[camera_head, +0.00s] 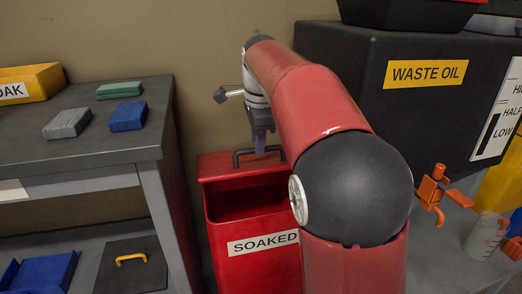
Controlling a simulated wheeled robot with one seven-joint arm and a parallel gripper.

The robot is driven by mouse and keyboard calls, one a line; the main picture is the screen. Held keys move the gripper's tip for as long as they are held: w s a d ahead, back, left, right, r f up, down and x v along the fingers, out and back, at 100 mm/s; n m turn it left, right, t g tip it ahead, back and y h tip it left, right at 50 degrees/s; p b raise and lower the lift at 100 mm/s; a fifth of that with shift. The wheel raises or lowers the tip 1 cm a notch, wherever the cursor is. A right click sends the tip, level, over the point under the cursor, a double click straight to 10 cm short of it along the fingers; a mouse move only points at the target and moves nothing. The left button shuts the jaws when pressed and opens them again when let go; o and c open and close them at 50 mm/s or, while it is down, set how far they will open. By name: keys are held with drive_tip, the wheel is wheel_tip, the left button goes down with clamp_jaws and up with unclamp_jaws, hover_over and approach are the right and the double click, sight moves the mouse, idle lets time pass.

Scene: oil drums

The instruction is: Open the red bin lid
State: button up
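The red bin (252,266) marked SOAKED stands on the floor in the middle, beside the grey bench. Its red lid (222,168) is at the top rear, with a dark bar handle (243,152) on it. A dark red hollow (240,200) shows below the lid's front edge; I cannot tell how far the lid is raised. My gripper (260,148) points down at the handle, with its purplish fingertips at the bar. Whether the fingers are closed on it is too small to tell. My red arm hides the bin's right side.
A grey bench (90,145) at left holds blue, grey and green cloths and a yellow bin (32,84). At right, a black WASTE OIL tank (400,110) stands close to my arm. Orange fittings (432,190) and a clear cup (484,236) sit below it.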

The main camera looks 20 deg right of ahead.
idle(0.4)
wheel_tip(320, 180, up, 9)
drive_tip(key=w+p, duration=0.1)
drive_tip(key=p, duration=0.3)
drive_tip(key=shift+w+f+p, duration=0.15)
drive_tip(key=shift+w+p, duration=0.1)
drive_tip(key=shift+p, duration=0.05)
idle(0.4)
idle(0.3)
